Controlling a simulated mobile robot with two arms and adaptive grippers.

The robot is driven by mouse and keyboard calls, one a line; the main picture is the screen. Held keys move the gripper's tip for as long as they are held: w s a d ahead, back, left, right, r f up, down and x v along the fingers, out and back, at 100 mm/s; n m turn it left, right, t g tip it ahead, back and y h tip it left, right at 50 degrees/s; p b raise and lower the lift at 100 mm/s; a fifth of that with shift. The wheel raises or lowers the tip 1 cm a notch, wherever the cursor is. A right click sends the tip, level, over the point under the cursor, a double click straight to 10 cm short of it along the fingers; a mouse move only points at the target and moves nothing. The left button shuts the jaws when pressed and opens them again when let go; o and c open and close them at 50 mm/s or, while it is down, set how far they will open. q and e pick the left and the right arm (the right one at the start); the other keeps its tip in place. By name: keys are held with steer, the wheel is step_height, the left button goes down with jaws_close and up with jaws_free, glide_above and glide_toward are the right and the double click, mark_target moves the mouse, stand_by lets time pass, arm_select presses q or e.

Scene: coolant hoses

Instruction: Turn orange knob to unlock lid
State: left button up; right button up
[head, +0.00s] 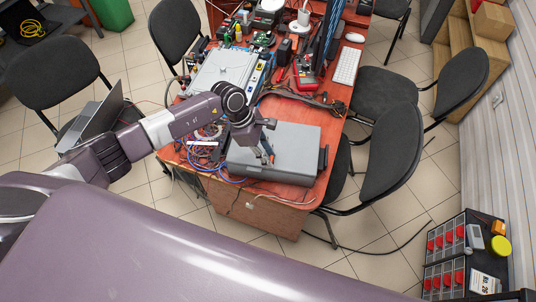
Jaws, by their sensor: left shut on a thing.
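A grey box with a flat lid (297,145) sits on the near end of the red-brown table, and its lid looks closed. My left gripper (268,158) reaches down onto the left part of the lid. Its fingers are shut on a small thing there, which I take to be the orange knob. The fingers hide the knob, so its colour and angle cannot be made out. My right gripper is not in view.
Loose cables (205,150) lie left of the box. A white keyboard (347,65), a light grey panel (222,72) and a red tool (305,75) are further back on the table. Black chairs (392,150) stand close to the right side.

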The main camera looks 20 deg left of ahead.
arm_select(q)
steer(key=shift+n, duration=0.4)
jaws_close()
steer(key=n, duration=0.1)
steer(key=n+t, duration=0.1)
steer(key=n, duration=0.1)
steer(key=n+t, duration=0.1)
steer(key=shift+s+d+r+n+y+p, duration=0.1)
steer(key=shift+s+d+n+y+p, duration=0.05)
steer(key=shift+s+n+y+p, duration=0.2)
steer(key=n+t+y, duration=0.1)
steer(key=n, duration=0.2)
steer(key=shift+d+n, duration=0.15)
steer(key=shift+n, duration=0.2)
steer(key=n, duration=0.1)
steer(key=n+y+b, duration=0.1)
steer(key=n, duration=0.1)
steer(key=shift+d+n+t, duration=0.2)
steer(key=shift+n+t, duration=0.1)
steer(key=shift+t, duration=0.1)
steer(key=n+y+b, duration=0.2)
steer(key=n+b, duration=0.1)
steer(key=n, duration=0.2)
steer(key=shift+d, duration=0.15)
steer(key=shift+s, duration=0.1)
steer(key=o, duration=1.1)
jaws_free()
